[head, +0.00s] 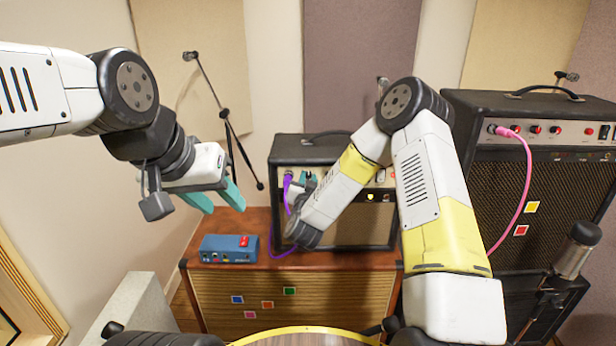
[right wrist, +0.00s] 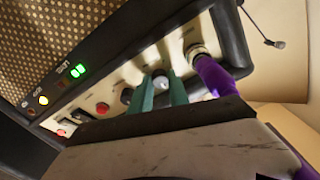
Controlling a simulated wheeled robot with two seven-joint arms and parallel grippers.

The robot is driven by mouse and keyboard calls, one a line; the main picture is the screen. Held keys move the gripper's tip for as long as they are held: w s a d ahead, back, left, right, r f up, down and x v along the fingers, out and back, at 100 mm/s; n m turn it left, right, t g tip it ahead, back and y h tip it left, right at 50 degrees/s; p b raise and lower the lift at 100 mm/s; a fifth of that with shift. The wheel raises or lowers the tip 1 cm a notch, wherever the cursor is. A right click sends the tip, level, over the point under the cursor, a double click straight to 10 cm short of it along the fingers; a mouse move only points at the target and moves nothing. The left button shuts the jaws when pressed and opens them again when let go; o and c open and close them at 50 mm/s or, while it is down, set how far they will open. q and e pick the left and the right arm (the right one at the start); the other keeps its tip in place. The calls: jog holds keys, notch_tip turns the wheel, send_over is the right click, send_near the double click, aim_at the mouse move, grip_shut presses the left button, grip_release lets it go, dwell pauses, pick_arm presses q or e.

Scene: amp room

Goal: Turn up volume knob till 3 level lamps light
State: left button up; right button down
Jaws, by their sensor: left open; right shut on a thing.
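The small black amp (head: 300,150) stands on a wooden cabinet in the head view, its cream control panel (right wrist: 180,45) facing me. In the right wrist view my right gripper (right wrist: 163,88) is shut on a grey-white knob (right wrist: 160,80), the one closest to the purple cable's plug. Its fingers lie on both sides of the knob; any label is unreadable. My left gripper (head: 220,204) is open and empty, in the air left of the amp.
A purple cable (right wrist: 215,75) is plugged in beside the held knob. A black knob (right wrist: 127,95) and a red knob (right wrist: 102,108) are on its other side. A blue box (head: 229,249) sits on the wooden cabinet (head: 340,268). A larger amp (head: 550,190) with a pink cable stands right.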

jog(key=m+h, duration=0.1)
jog(key=m, duration=0.6)
jog(key=shift+a+g, duration=0.1)
jog(key=shift+g, duration=0.3)
jog(key=c, duration=1.3)
grip_release()
jog(key=shift+r, duration=0.1)
jog(key=shift+o, duration=0.2)
